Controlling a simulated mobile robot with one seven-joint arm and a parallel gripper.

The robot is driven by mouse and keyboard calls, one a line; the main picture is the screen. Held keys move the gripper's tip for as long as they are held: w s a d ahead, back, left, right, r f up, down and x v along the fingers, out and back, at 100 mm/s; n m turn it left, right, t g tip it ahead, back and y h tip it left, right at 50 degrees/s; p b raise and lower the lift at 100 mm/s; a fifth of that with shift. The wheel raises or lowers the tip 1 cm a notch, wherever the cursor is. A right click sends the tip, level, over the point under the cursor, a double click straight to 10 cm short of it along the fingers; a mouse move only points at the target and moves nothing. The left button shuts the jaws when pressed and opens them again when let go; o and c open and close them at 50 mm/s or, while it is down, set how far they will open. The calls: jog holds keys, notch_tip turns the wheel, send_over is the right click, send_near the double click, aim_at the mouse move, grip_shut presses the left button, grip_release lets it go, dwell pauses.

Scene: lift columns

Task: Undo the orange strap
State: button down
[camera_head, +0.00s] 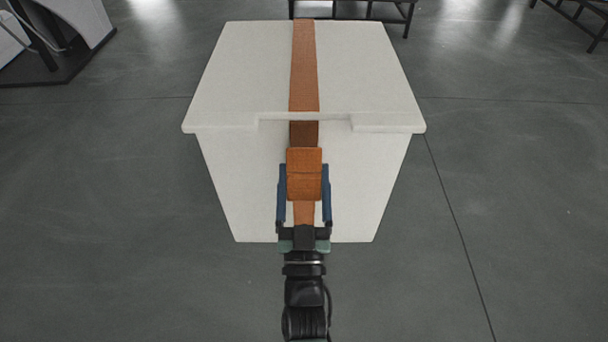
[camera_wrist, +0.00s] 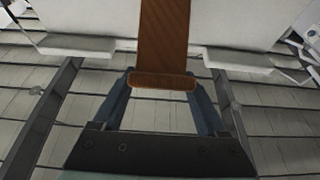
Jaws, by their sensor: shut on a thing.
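An orange strap (camera_head: 304,66) runs over the lid and down the front of a white box (camera_head: 238,80). A wider orange piece, the strap's buckle or end block (camera_head: 304,174), sits on the front face below the lid notch. My gripper (camera_head: 304,180) is in front of the box with its blue fingers on either side of this orange piece, shut on it. In the wrist view, the strap (camera_wrist: 163,35) runs upward from the orange block (camera_wrist: 162,82) between the fingertips. Whether the block is fastened cannot be told.
The grey floor (camera_head: 500,190) is clear left and right of the box. Dark racks stand behind it, one at the back (camera_head: 352,12) and one at the far right (camera_head: 578,22). White equipment on a dark base (camera_head: 60,68) stands at the far left.

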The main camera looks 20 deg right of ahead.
jog(key=shift+s+a+r, duration=0.1)
jog(key=shift+r, duration=0.15)
jog(key=shift+c, duration=0.6)
grip_release()
jog(key=shift+o, duration=0.6)
jog(key=shift+s+f, duration=0.1)
jog(key=p+v, duration=0.4)
jog(key=v, duration=0.8)
jog(key=shift+s+f, duration=0.15)
jog(key=shift+s, duration=0.2)
jog(key=shift+a, duration=0.1)
